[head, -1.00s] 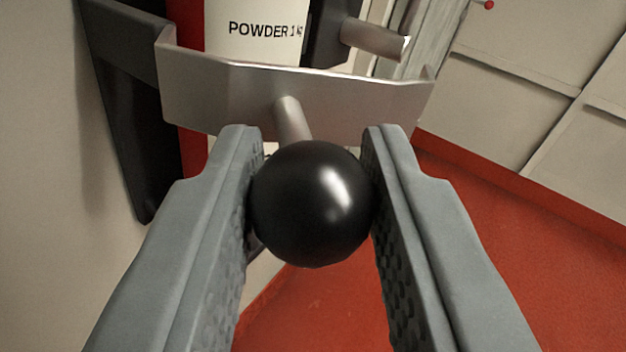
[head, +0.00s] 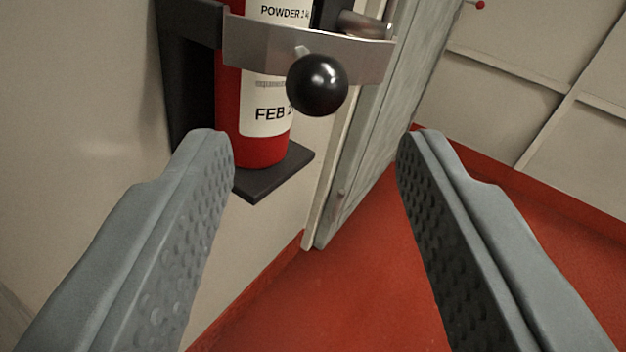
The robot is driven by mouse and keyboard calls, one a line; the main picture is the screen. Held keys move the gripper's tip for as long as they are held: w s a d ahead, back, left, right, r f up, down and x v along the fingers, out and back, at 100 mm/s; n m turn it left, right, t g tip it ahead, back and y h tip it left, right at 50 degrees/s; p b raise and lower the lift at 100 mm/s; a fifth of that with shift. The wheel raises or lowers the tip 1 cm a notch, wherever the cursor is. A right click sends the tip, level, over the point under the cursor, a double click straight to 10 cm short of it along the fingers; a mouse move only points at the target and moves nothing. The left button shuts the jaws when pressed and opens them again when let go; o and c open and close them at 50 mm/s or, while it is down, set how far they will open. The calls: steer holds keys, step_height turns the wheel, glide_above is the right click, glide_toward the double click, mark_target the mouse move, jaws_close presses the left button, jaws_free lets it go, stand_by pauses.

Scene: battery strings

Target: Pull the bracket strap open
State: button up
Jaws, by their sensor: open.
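The metal bracket strap (head: 255,44) runs across the front of a red fire extinguisher (head: 262,151) with a white label. A black ball knob (head: 317,85) stands out from the strap on a short stem. My gripper (head: 313,140) is wide open and empty. Its fingertips are below and to either side of the knob in the picture, apart from it. The strap lies across the extinguisher; I cannot tell whether its right end is fastened.
The dark bracket (head: 188,75) is on the pale wall, with a dark shelf (head: 265,186) under the extinguisher. A grey-green door or frame (head: 378,150) stands to the right. The red floor (head: 320,300) below is clear.

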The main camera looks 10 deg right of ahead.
steer(key=s+a, duration=0.1)
steer(key=s, duration=0.8)
steer(key=shift+s, duration=0.2)
